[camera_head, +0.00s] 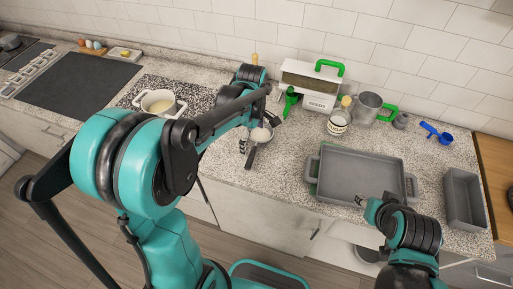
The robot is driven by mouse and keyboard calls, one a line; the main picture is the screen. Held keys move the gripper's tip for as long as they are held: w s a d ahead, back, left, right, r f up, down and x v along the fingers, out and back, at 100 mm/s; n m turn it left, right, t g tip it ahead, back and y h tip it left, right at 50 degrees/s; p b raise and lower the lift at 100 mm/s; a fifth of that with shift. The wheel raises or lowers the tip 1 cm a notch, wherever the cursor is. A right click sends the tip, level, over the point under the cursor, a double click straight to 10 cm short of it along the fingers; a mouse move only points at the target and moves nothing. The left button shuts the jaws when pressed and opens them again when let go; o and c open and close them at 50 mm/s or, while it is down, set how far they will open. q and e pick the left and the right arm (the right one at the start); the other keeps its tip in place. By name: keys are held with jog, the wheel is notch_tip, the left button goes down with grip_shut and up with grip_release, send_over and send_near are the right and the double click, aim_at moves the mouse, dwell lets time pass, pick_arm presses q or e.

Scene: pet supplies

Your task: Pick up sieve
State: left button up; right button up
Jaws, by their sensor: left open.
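What looks like the sieve is a small item with a pale round head (260,135) and a dark handle that points toward the counter's front edge. It lies on the speckled counter in the middle of the head view. My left gripper (257,131) is open right over it, with the fingers around or beside the pale head; I cannot tell whether they touch it. My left wrist and forearm hide part of the area behind. My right gripper (362,200) is at the front edge of the grey baking tray (331,197), mostly hidden, its jaws too small to read.
A seed box (314,84) with a green handle, a green bottle (289,101), a jar (339,119) and a metal cup (367,106) with a green handle stand behind. Blue scoops (437,132) and a grey loaf pan (465,197) are at right. A white pot (159,103) is at left.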

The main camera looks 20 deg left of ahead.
aim_at(252, 156)
pick_arm(q)
jog(key=shift+w+a+f+n+g, duration=0.15)
jog(key=shift+w+f+n, duration=0.15)
jog(key=shift+f, duration=0.25)
jog(key=shift+w+d+f+n+g, duration=0.1)
jog(key=shift+w+f+n+g, duration=0.05)
jog(key=shift+f+n, duration=0.35)
jog(key=f, duration=0.2)
jog(key=f+b, duration=0.1)
jog(key=f, duration=0.2)
jog(key=f+b, duration=0.1)
jog(key=f, duration=0.1)
jog(key=shift+s+a+f, duration=0.25)
jog(key=shift+s+f, duration=0.05)
jog(key=shift+f, duration=0.1)
jog(key=c, duration=1.5)
jog(key=shift+c, duration=0.2)
jog(key=shift+r, duration=0.15)
notch_tip(252, 156, up, 4)
jog(key=shift+r+p, duration=0.1)
jog(key=shift+p, duration=0.4)
jog(key=s+d+r+p, duration=0.2)
jog(key=d+r, duration=0.4)
jog(key=d, duration=0.5)
jog(key=shift+d+r, duration=0.3)
jog(key=shift+r, duration=0.05)
jog(key=shift+a+f, duration=0.1)
jog(key=shift+a, duration=0.05)
